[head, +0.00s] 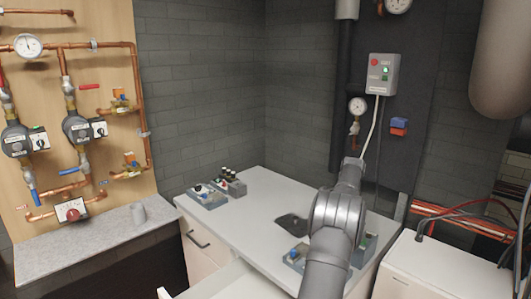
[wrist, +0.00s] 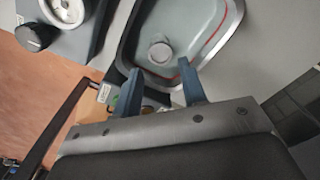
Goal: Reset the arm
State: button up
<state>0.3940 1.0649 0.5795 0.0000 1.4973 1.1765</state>
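My arm reaches forward over the white worktop (head: 255,205) in the head view, and its links hide my gripper there. In the wrist view my gripper (wrist: 160,68) shows two blue fingers set apart, with nothing seen held between them. Beyond the fingertips is a grey rounded dish-like part (wrist: 140,45) with a red line along its inside and a small round grey piece (wrist: 160,50) in it. I cannot tell whether the fingers touch it.
A white dial (wrist: 62,8) and black knob (wrist: 36,36) are at the wrist view's upper left. In the head view, small grey blocks with fittings (head: 207,196) and a dark flat item (head: 292,224) lie on the worktop. An open drawer (head: 235,284) juts out in front.

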notch_tip(320, 180, up, 4)
notch_tip(320, 180, down, 12)
jog(key=shift+r, duration=0.15)
notch_tip(320, 180, up, 10)
jog(key=shift+r, duration=0.15)
jog(key=s+a+f+n, duration=0.1)
jog(key=a+f, duration=0.1)
jog(key=a, duration=0.9)
jog(key=a+f+n, duration=0.2)
jog(key=a, duration=1)
jog(key=s+a+f+n, duration=0.1)
jog(key=a+f+n, duration=0.1)
jog(key=a, duration=1)
jog(key=shift+s+f, duration=0.35)
jog(key=shift+f, duration=0.05)
jog(key=s+d+f+n, duration=0.2)
jog(key=s+f+n, duration=0.3)
jog(key=s+f, duration=0.1)
jog(key=s+d+f+n, duration=0.2)
jog(key=s+f+n, duration=0.4)
jog(key=s, duration=0.2)
jog(key=shift+s+d+f, duration=0.25)
jog(key=shift+d, duration=0.05)
jog(key=shift+c, duration=0.2)
